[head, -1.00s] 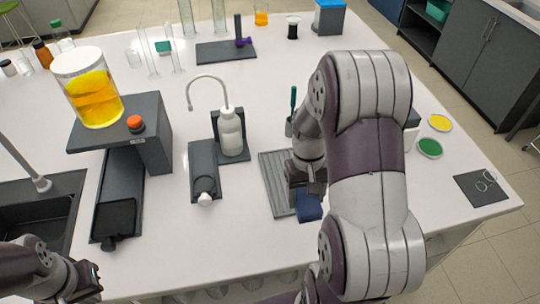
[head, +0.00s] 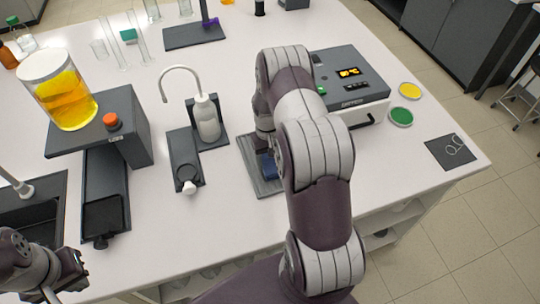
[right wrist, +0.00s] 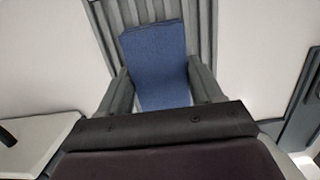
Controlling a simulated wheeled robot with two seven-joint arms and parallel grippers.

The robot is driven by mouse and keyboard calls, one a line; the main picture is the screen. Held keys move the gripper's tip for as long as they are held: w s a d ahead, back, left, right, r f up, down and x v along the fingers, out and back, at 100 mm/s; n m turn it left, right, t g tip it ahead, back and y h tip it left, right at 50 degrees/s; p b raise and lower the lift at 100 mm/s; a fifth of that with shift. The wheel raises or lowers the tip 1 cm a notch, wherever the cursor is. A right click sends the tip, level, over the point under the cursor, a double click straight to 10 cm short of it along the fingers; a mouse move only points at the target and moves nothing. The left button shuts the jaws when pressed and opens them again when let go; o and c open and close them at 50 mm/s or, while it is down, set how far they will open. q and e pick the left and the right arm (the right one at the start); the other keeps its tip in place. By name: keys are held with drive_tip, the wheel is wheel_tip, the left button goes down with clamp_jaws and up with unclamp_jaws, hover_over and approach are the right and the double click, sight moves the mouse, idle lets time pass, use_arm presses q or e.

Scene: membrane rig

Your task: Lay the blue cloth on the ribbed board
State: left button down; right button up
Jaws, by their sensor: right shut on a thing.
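The blue cloth (head: 267,166) is a small folded piece over the ribbed board. My right gripper (right wrist: 161,78) is shut on the cloth (right wrist: 158,52), which sits between its two fingers. The grey ribbed board (head: 268,190) lies flat on the bench, and its ribs (right wrist: 107,14) show behind and beside the cloth in the right wrist view. I cannot tell whether the cloth touches the board. My right forearm hides the board's right part in the head view. My left gripper (head: 66,283) is at the lower left, away from both; its fingers are unclear.
A grey device with a lit display (head: 348,73) stands right of the board. A wash bottle (head: 206,118) and a dark stand (head: 186,160) are to its left. A jar of orange liquid (head: 60,92) stands on a dark block. Bench in front of the board is clear.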

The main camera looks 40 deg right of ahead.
drive_tip(key=shift+w+f, duration=0.1)
drive_tip(key=shift+w, duration=0.05)
drive_tip(key=o, duration=0.5)
drive_tip(key=shift+f, duration=0.15)
drive_tip(key=o, duration=0.4)
drive_tip(key=shift+o, duration=0.2)
